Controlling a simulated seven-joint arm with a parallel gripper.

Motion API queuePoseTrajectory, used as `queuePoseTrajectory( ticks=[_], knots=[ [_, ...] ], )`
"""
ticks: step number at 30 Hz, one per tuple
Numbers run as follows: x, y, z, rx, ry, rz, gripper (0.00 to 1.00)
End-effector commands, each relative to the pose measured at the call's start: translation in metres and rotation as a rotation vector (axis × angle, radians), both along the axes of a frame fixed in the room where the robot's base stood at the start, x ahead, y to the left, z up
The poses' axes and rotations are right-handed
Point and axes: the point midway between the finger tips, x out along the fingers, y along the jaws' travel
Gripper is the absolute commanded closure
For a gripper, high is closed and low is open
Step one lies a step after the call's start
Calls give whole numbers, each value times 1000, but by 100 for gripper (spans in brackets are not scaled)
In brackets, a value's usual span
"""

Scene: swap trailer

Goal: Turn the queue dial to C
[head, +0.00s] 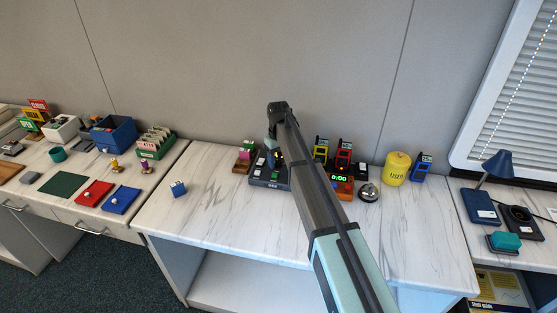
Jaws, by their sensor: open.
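My arm reaches up across the middle of the head view and bends down at its far end. My gripper (274,154) is open and points down over a dark console (268,181) on the white marbled table. The console has light switches or labels on its left and front, and its right side is hidden by my arm. I cannot make out a queue dial or its letters on it. Whether the fingers touch anything on the console cannot be told. A black device with a round part (520,221) lies on the right-hand desk, too small to read.
A clock showing 0:00 (340,180), a bell (368,192) and a yellow canister (397,168) stand to the right. The table's front left is clear.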

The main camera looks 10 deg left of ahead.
Motion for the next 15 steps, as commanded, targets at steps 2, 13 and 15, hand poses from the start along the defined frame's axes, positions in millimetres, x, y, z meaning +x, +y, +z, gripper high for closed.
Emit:
queuePoseTrajectory(
  ticks=[2, 13, 15],
  knots=[
    [0, 0, -2, 0, 0, 0, 44],
    [0, 0, -3, 0, 0, 0, 54],
    [0, 0, -3, 0, 0, 0, 61]
  ],
)
